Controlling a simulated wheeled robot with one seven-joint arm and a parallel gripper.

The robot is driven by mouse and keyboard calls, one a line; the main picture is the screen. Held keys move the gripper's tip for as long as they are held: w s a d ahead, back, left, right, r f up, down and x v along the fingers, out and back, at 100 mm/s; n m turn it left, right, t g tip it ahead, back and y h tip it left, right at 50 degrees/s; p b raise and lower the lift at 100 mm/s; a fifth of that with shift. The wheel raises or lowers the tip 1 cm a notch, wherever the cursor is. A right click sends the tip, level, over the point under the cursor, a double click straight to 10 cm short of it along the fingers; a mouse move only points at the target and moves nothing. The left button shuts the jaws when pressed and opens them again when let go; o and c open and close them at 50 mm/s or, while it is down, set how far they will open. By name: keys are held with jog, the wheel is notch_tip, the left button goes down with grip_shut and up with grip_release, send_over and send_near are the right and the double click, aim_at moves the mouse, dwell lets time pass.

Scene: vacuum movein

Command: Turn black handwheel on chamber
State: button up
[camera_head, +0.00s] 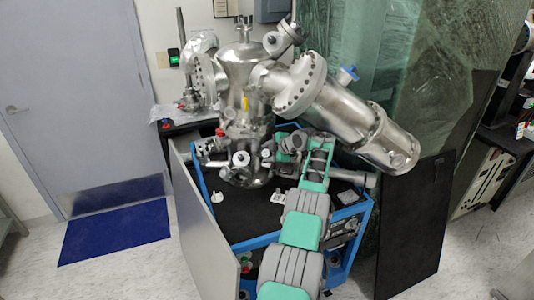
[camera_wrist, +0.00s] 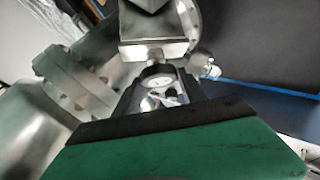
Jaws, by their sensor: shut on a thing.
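The steel vacuum chamber (camera_head: 243,75) stands upright on a black-topped, blue-framed cart. My arm reaches up from the bottom and bends left, and my gripper (camera_head: 272,152) is against the right side of the chamber's lower part. My gripper is shut on a part there. The black handwheel cannot be made out clearly in the head view, because my gripper and wrist cover that spot. In the wrist view, metal fittings and a small dark part show beyond my green gripper body, and the grip itself is mostly hidden.
A large flanged steel cylinder (camera_head: 350,115) slopes out to the right above my wrist. The cart top (camera_head: 245,215) has small loose parts on it. A grey panel (camera_head: 205,220) stands at the cart's left, and a black panel (camera_head: 415,230) at its right.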

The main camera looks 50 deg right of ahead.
jog(key=o, duration=1.4)
jog(key=shift+c, duration=0.2)
jog(key=shift+s+r+b, duration=0.2)
jog(key=shift+s+b, duration=0.2)
jog(key=shift+b, duration=0.45)
jog(key=s+a+r+b, duration=0.1)
jog(key=s+b, duration=0.5)
jog(key=s, duration=0.7)
jog(key=shift+a+r+b, duration=0.2)
jog(key=shift+a+b, duration=0.2)
jog(key=shift+a, duration=0.25)
jog(key=shift+s, duration=0.1)
